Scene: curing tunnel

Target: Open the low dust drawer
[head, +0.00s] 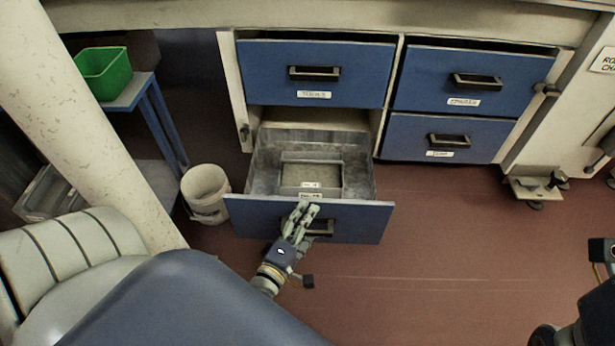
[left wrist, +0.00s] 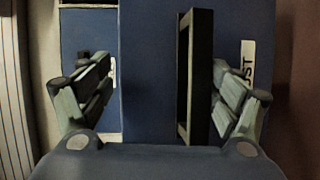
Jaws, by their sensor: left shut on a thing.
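The low dust drawer (head: 350,215) has a blue front and a grey metal inside, and it stands pulled well out of the cabinet's lower left bay. A grey rectangular frame or tray (head: 310,165) shows inside it. My left gripper (head: 303,214) is at the drawer's dark handle (head: 322,229) and shut on it. In the left wrist view the handle (left wrist: 191,80) stands between the two fingers of my left gripper (left wrist: 158,92), beside a partly hidden label. The fingers of my right gripper do not show; only dark parts of my right arm are at the right edge.
Closed blue drawers (head: 315,73) are above and to the right. A white bucket (head: 205,193) stands close to the drawer's left side. A green bin (head: 103,72) sits on a small blue stand. The red floor (head: 450,270) to the right is clear.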

